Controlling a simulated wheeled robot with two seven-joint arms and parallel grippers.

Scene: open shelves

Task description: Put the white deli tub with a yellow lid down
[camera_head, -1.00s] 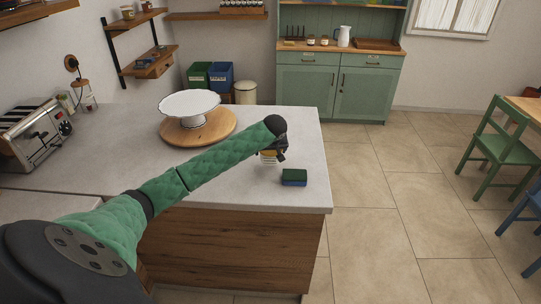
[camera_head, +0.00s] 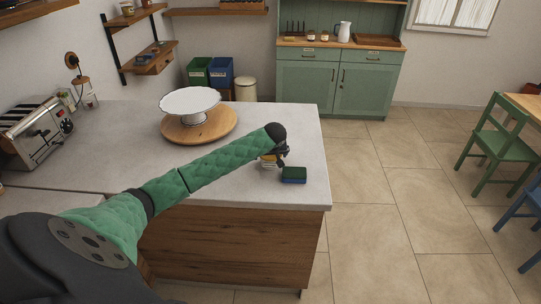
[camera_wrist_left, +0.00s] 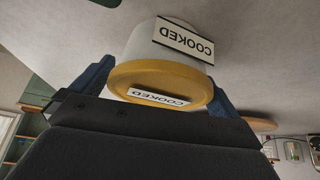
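The white deli tub with a yellow lid (camera_wrist_left: 165,65) fills the top middle of the left wrist view. Its labels read "COOKED" and appear upside down there. In the head view the tub (camera_head: 267,162) is small and partly hidden by my arm and gripper. My left gripper (camera_head: 277,157) is low over the grey counter, near its right edge. In the wrist view its blue fingers (camera_wrist_left: 162,88) lie against opposite sides of the tub, shut on it. I cannot tell whether the tub's base touches the counter. My right gripper is not in view.
A white cake stand (camera_head: 190,103) on a round wooden board (camera_head: 222,124) stands behind. A toaster (camera_head: 35,133) is at the left. Bare counter lies between board and gripper.

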